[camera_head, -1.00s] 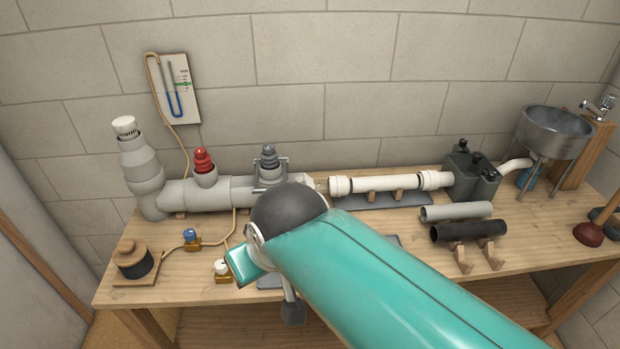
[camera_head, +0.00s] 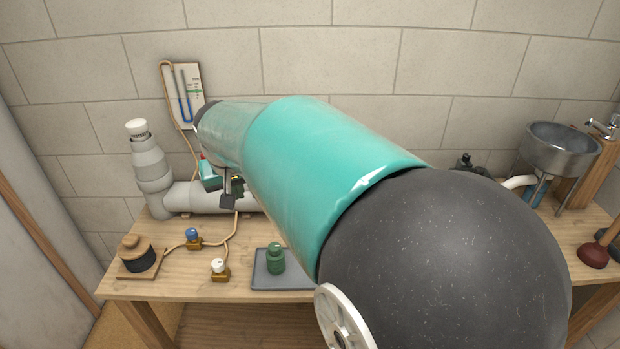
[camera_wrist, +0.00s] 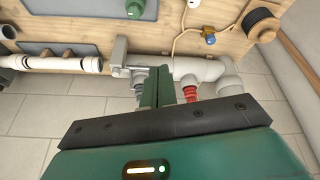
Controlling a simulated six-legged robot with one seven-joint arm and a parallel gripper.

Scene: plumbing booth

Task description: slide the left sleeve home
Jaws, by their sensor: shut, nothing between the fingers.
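In the wrist view, a white pipe (camera_wrist: 48,63) lies at the left with a white collar at each end. The collar nearer the grey pipework is the left sleeve (camera_wrist: 94,65); a gap with a metal clamp (camera_wrist: 119,58) lies between it and the grey pipe (camera_wrist: 200,68). My gripper (camera_wrist: 157,74) is shut and empty, its green fingers overlapping the grey pipework in that view, right of the sleeve. I cannot tell whether they touch it.
A red-capped fitting (camera_wrist: 193,94) and a grey-capped fitting (camera_wrist: 139,80) stick up near my fingers. In the head view, a green bottle (camera_head: 276,259) stands on a grey tray (camera_head: 262,281). Small valves (camera_head: 193,238) and a black roll (camera_head: 137,259) sit at the left. A sink (camera_head: 558,150) stands right.

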